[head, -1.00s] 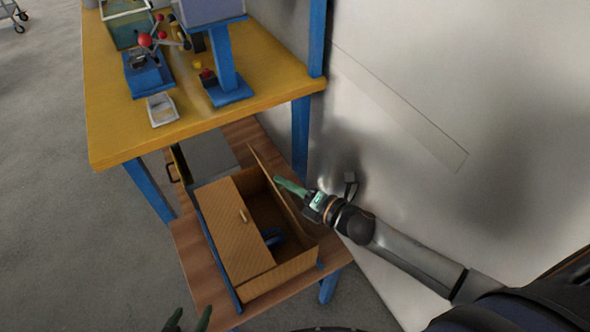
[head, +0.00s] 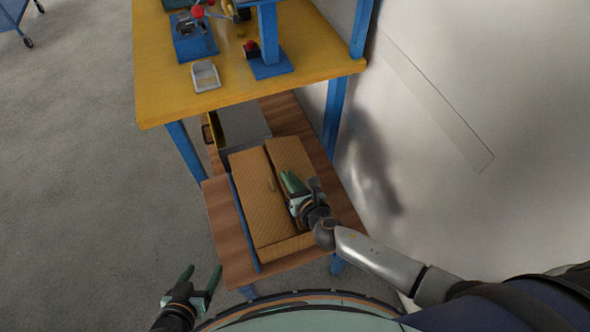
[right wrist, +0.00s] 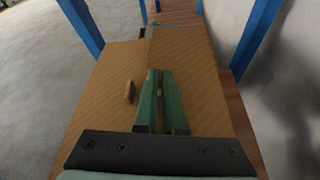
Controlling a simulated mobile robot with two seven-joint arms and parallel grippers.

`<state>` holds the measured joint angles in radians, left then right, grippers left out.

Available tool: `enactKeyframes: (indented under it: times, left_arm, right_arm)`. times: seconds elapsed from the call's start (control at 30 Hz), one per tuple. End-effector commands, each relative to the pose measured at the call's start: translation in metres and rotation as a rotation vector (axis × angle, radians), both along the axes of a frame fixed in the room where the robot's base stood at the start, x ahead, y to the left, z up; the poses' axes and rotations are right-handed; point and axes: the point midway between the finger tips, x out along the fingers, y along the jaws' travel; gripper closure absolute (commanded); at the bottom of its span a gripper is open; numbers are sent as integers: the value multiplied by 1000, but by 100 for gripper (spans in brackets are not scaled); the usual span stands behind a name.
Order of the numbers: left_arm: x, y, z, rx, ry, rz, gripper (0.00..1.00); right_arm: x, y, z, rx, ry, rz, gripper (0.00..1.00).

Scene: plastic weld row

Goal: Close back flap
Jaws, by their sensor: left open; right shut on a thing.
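A brown cardboard box (head: 265,244) sits on the low wooden shelf. Its left flap (head: 249,172) lies flat over the opening and has a small handle (head: 270,185); the same handle shows in the right wrist view (right wrist: 128,91). The wall-side flap, the back flap (head: 292,153), is folded over the box beside it, close to level, with a narrow dark seam between them. My right gripper (head: 287,175) is above this flap, shut on its small handle (right wrist: 160,91). My arm hides the flap's near end. My left gripper (head: 201,271) is open and empty, left of the shelf.
The yellow table (head: 170,90) with blue legs stands over the shelf's far end. A metallic wall (head: 450,90) rises close on the right. Bare wood of the shelf (head: 228,226) shows left of the box.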

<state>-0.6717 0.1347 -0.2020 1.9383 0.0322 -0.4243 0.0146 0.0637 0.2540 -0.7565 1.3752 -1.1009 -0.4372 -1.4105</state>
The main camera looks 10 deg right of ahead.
Motion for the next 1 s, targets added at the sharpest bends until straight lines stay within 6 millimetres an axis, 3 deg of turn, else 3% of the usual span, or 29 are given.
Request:
enactKeyframes:
  times: [0.4, 0.97, 1.0]
  left_arm:
    - [-1, 2, -1, 3, 4, 3, 30]
    - [2, 1, 0, 2, 1, 1, 30]
    - [2, 0, 0, 1, 0, 1, 30]
  right_arm:
    - [-1, 7, -17, -198, -28, 1, 100]
    - [-1, 8, -21, -227, -31, 1, 100]
    - [-1, 8, -21, -227, -31, 1, 91]
